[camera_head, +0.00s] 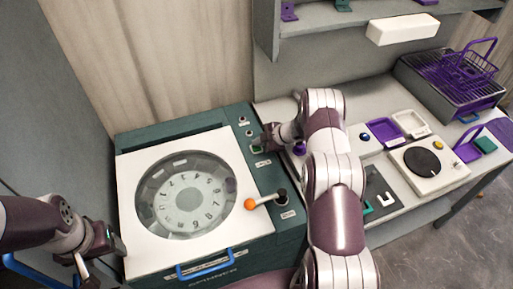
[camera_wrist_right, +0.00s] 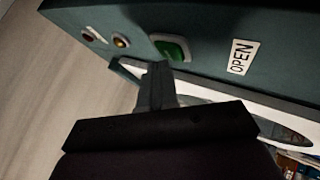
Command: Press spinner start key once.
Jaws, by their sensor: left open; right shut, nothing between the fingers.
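The spinner (camera_head: 140,140) is a teal box with a white lid and a round window showing a numbered rotor. Its control strip runs along the right side. A green key (camera_wrist_right: 170,48) in a pale frame sits on that strip, beside a label reading OPEN (camera_wrist_right: 241,57). The key also shows partly in the head view (camera_head: 255,148). My right gripper (camera_head: 263,141) is shut and empty, its fingertips (camera_wrist_right: 158,68) right by the key's edge; I cannot tell whether they touch. My left gripper (camera_head: 113,246) is open and empty by the spinner's front left corner.
A red lamp (camera_wrist_right: 87,34) and an amber lamp (camera_wrist_right: 121,40) sit beside the key. A blue handle (camera_head: 205,264) is on the spinner's front. A dial unit (camera_head: 447,181) and purple basket (camera_head: 468,65) stand right.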

